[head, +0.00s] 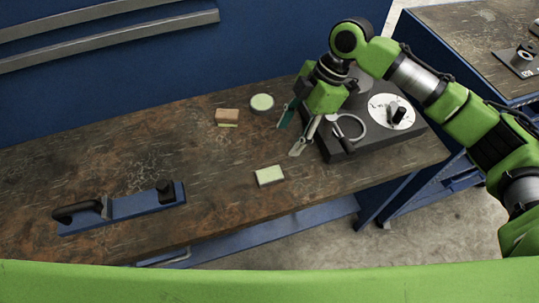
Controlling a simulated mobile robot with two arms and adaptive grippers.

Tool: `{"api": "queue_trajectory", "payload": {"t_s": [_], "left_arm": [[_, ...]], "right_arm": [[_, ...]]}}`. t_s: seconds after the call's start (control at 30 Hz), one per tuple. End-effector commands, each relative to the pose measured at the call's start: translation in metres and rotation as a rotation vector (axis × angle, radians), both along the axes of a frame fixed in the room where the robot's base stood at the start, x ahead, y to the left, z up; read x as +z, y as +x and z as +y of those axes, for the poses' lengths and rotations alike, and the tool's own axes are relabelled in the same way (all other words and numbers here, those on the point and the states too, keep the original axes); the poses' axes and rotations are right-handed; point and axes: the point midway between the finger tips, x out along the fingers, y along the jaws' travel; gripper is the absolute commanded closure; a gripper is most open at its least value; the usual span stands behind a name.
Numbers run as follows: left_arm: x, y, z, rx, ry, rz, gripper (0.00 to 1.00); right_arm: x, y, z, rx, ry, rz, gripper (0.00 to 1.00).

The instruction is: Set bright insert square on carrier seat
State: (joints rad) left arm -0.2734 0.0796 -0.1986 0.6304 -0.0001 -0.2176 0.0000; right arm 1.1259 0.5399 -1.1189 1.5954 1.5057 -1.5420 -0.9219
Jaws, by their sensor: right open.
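A pale green-white rectangular piece with a light rim (269,176) lies flat near the table's front edge; it may be the bright insert. A round grey piece with a pale green top (262,103) stands farther back. A brown block with a yellow-green strip at its lower edge (227,117) is left of it. Which of these is the carrier seat, I cannot tell. My left gripper is out of view.
A dark stand (348,151) with a grey ring (350,126) and a white dial disc (391,111) is close right of my right gripper. A blue plate with a black handle and knob (130,208) lies front left. The table's middle left is clear.

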Motion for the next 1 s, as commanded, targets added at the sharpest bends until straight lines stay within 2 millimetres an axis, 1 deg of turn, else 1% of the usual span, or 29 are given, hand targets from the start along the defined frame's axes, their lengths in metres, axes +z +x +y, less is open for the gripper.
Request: {"api": "queue_trajectory", "payload": {"t_s": [0.07, 0.13, 0.17, 0.33, 0.4, 0.43, 0.5, 0.57, 0.63, 0.7, 0.8, 0.87, 0.9, 1.0], "left_arm": [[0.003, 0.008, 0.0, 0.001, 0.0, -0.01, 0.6], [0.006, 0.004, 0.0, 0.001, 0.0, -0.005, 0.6], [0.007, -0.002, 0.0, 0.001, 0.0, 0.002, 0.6], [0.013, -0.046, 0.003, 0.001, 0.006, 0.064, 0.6], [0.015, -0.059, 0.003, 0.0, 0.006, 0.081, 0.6], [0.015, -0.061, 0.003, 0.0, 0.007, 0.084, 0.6], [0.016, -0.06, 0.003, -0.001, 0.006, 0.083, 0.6], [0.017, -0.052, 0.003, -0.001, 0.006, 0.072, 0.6], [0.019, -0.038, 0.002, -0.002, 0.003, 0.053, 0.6], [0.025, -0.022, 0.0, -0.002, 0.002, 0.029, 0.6], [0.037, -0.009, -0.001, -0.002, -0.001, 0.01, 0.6], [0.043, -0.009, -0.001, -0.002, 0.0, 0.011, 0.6], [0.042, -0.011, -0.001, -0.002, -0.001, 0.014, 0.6], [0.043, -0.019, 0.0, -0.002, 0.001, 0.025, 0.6]], "right_arm": [[-0.004, -0.001, 0.002, 0.002, -0.001, 0.003, 0.49], [-0.013, -0.003, 0.006, 0.003, -0.001, 0.006, 0.49], [-0.018, -0.004, 0.008, 0.002, 0.0, 0.006, 0.49], [-0.05, -0.009, 0.02, 0.002, 0.0, 0.005, 0.49], [-0.06, -0.01, 0.025, 0.002, 0.001, 0.004, 0.49], [-0.064, -0.01, 0.026, 0.002, 0.001, 0.004, 0.49], [-0.071, -0.011, 0.029, 0.002, 0.0, 0.001, 0.49], [-0.075, -0.011, 0.03, 0.001, -0.001, 0.002, 0.49], [-0.078, -0.012, 0.031, 0.0, 0.001, 0.001, 0.49], [-0.083, -0.015, 0.033, 0.002, -0.001, 0.004, 0.49], [-0.095, -0.021, 0.036, 0.001, -0.002, 0.005, 0.49], [-0.103, -0.024, 0.039, 0.002, -0.001, 0.003, 0.49], [-0.111, -0.024, 0.041, 0.002, -0.001, 0.004, 0.49], [-0.121, -0.025, 0.045, 0.0, 0.0, 0.003, 0.49]]}}
